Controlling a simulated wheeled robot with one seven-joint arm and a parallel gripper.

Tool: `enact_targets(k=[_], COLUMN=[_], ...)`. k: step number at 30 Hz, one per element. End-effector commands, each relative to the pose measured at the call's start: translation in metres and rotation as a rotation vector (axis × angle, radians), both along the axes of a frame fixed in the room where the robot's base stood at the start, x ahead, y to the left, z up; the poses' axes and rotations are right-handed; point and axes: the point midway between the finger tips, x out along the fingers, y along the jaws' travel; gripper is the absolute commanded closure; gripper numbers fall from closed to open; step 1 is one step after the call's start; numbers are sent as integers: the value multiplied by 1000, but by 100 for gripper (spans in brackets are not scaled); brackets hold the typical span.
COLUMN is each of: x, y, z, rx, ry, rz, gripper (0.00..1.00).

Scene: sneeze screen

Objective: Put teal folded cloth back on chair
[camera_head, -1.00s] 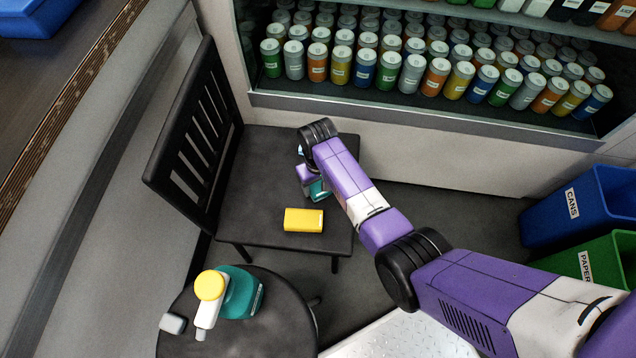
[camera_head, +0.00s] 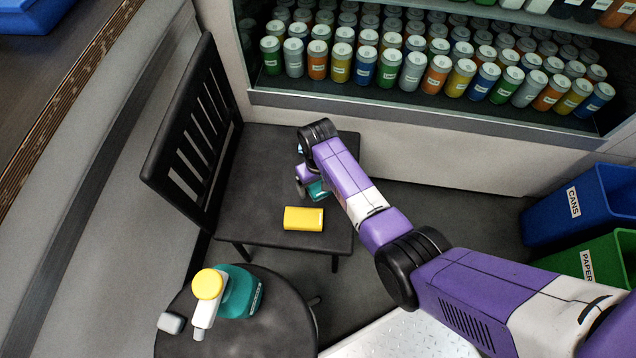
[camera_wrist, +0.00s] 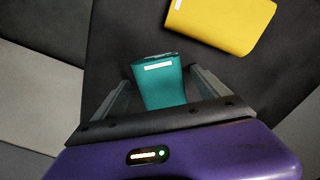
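The teal folded cloth (camera_wrist: 163,85), with a pale label, lies on the seat of the dark chair (camera_head: 262,165). In the head view the cloth (camera_head: 318,191) shows partly below my gripper (camera_head: 309,185), near the seat's right side. In the wrist view my gripper (camera_wrist: 160,72) is open, with one finger on each side of the cloth. A narrow dark gap shows beside the cloth at the right finger; contact at the left finger is hard to tell.
A yellow block-like item (camera_head: 304,218) lies on the seat's front part, close to my gripper. A round dark table (camera_head: 265,335) holds a teal bottle with a yellow top (camera_head: 238,292) and a grey item (camera_head: 171,323). Blue (camera_head: 570,210) and green (camera_head: 590,262) bins stand at right.

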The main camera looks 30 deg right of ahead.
Motion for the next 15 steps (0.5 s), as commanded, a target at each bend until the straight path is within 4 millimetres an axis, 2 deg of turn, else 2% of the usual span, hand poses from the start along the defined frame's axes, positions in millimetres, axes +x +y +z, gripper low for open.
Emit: enact_targets(k=[7, 15], x=[0, 0], y=[0, 0], z=[7, 50], rx=[0, 0], ry=[-1, -2], rz=[0, 0], gripper=[15, 15])
